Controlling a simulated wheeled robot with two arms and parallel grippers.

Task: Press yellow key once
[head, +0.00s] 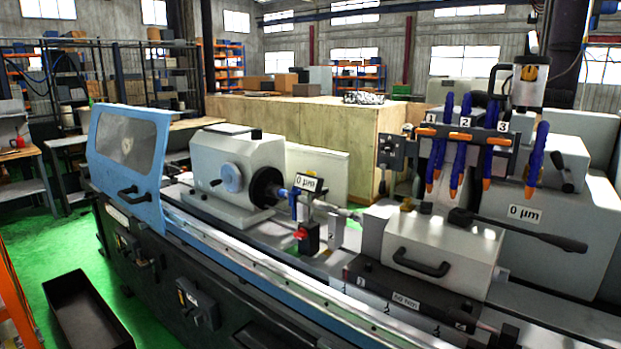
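No part in the head view can be clearly told as a yellow key. A small yellow-orange part (529,73) shows on the upright grey unit at the top right. A small brassy yellow part (407,204) sits behind the grey cover in the middle of the cylindrical grinder (240,165). A grey control box (391,153) stands at the back of the machine; its buttons are too small to tell. Neither of my grippers is in view.
Blue coolant hoses (464,130) with orange tips hang under labels 1, 2 and 3. A long black lever (530,232) sticks out at the right. A blue guard (128,150) stands at the left. A black bin (88,315) lies on the green floor.

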